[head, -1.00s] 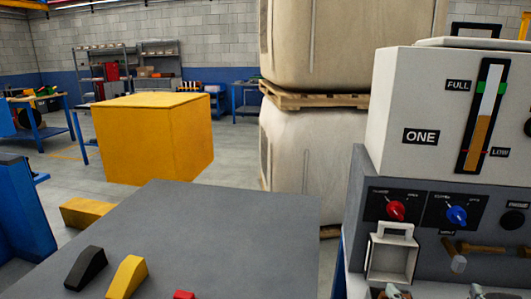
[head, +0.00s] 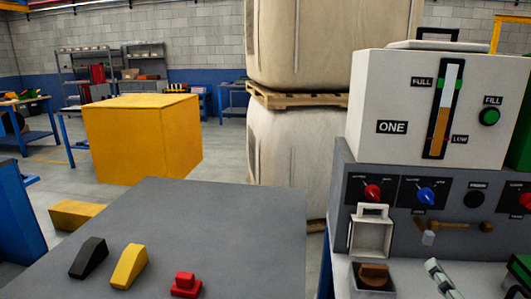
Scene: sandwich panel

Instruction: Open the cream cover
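A small cream cover (head: 371,234) with a handle on its top edge stands upright against the grey panel front, at the right of the head view. It looks like a shallow frame with its hollow side facing me. Just below and in front of it is a dark, light-edged box with a brown knob (head: 374,272) exposed. Whether the cover is hinged to that box is not clear. Neither of my grippers is in view.
Above stands a cream tank (head: 391,95) marked ONE, with a level gauge and a green FILL button (head: 489,116). Red (head: 373,192) and blue (head: 426,195) knobs sit on the panel. A grey table (head: 180,235) at left carries black, yellow and red pieces. Pallet-stacked bags (head: 285,160) stand behind.

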